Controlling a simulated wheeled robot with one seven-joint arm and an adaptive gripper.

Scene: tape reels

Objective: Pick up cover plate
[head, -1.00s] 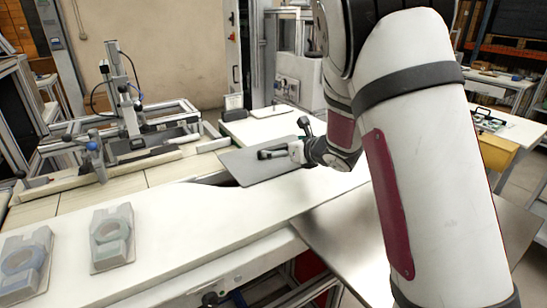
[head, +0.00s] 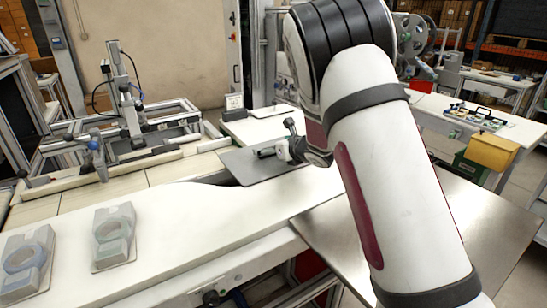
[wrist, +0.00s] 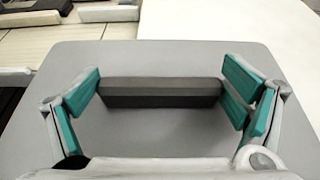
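The cover plate (head: 240,168) is a flat grey sheet with rounded corners. It lies at the far end of the white worktop in the head view, and fills much of the wrist view (wrist: 160,136). A dark bar-shaped handle (wrist: 160,92) runs across it. My gripper (head: 277,139) is over the plate. In the wrist view, my gripper (wrist: 166,94) has its teal-padded fingers spread wide, one near each end of the handle. I cannot tell whether the pads touch it. My arm hides part of the plate's right side in the head view.
Two grey holders with ring-shaped parts (head: 27,262) (head: 114,235) stand on the worktop (head: 190,225) at left. A metal frame fixture (head: 130,135) is behind. A bare metal sheet (head: 480,220) is at right. The worktop between holders and plate is clear.

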